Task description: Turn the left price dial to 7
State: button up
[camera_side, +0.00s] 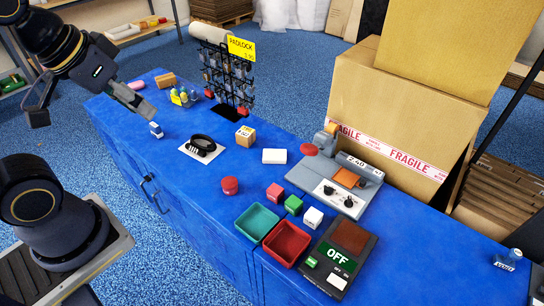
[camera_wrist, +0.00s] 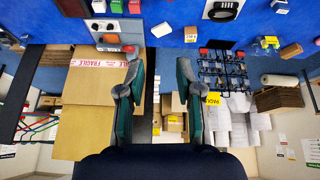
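The grey price machine (camera_side: 355,176) stands on the blue bench in front of the big carton. Its sloped white front panel carries two dark dials: the left dial (camera_side: 328,190) and the right dial (camera_side: 349,202). A small white display (camera_side: 361,165) behind them shows characters too small to read surely. The machine also shows at the upper left of the wrist view (camera_wrist: 103,26), where the dial settings cannot be read. My gripper (camera_side: 92,116) is raised at the far left of the bench, well away from the dials. In the wrist view my gripper (camera_wrist: 159,82) is open and empty.
A tall carton (camera_side: 400,110) stands right behind the machine. A teal tray (camera_side: 257,222), a red tray (camera_side: 287,243) and small blocks lie in front. A padlock rack (camera_side: 228,75) stands at the back left. A panel reading OFF (camera_side: 338,256) lies at the front right.

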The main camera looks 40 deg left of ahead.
jog(key=w+d+r+n, duration=0.3)
jog(key=w+r+n, duration=1.05)
jog(key=w, duration=0.45)
jog(key=n+g, duration=0.3)
jog(key=g, duration=0.3)
send_over(329, 187)
notch_tip(329, 187, down, 37)
notch_tip(329, 187, down, 15)
jog(key=shift+f, duration=0.2)
